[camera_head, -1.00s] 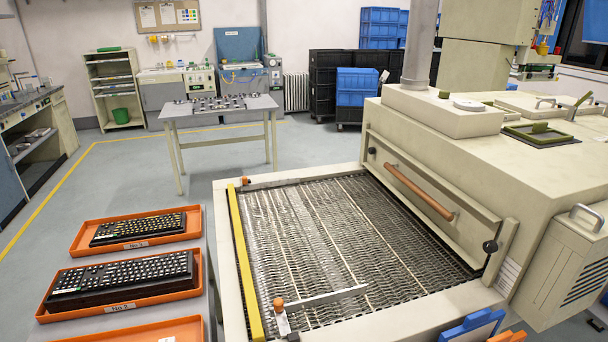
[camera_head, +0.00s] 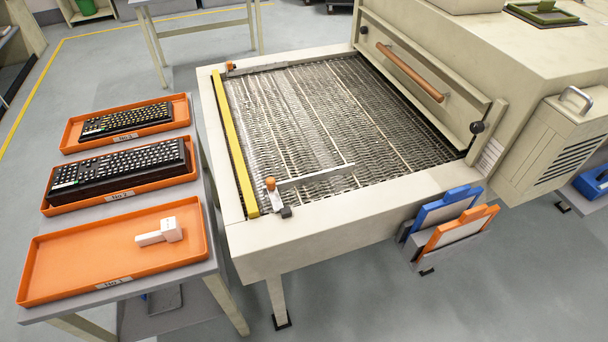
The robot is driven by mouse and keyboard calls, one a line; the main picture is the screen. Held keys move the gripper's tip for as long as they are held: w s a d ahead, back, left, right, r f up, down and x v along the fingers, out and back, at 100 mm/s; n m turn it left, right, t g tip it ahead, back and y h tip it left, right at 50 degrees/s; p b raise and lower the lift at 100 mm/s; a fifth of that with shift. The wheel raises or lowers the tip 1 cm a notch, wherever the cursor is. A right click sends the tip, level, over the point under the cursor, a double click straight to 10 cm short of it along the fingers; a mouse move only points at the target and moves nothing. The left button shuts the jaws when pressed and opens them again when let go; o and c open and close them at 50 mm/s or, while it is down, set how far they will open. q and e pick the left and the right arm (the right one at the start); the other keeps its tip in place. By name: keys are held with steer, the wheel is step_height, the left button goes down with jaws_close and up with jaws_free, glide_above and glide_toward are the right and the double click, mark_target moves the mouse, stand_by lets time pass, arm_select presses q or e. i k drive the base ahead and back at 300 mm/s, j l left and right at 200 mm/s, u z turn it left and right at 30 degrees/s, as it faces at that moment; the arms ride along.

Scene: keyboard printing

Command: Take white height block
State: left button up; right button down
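A small white block (camera_head: 171,229) with a flat handle-like bar lies in the nearest orange tray (camera_head: 75,262) at the lower left. This tray has a label on its front edge and holds nothing else. The tray sits on a grey table to the left of the conveyor machine. Neither of my grippers shows in the head view.
Two more orange trays behind it hold black keyboards (camera_head: 120,168) and (camera_head: 125,119). The conveyor bed (camera_head: 310,130) with a yellow bar (camera_head: 234,150) stands right of the table. Blue and orange panels (camera_head: 445,208) hang on its front. Grey floor is open at the front right.

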mark_target(170, 231)
steer(key=i+j+u, duration=0.1)
steer(key=u, duration=0.95)
steer(key=i+j+z, duration=0.1)
steer(key=z, duration=0.3)
steer(key=j+z, duration=0.35)
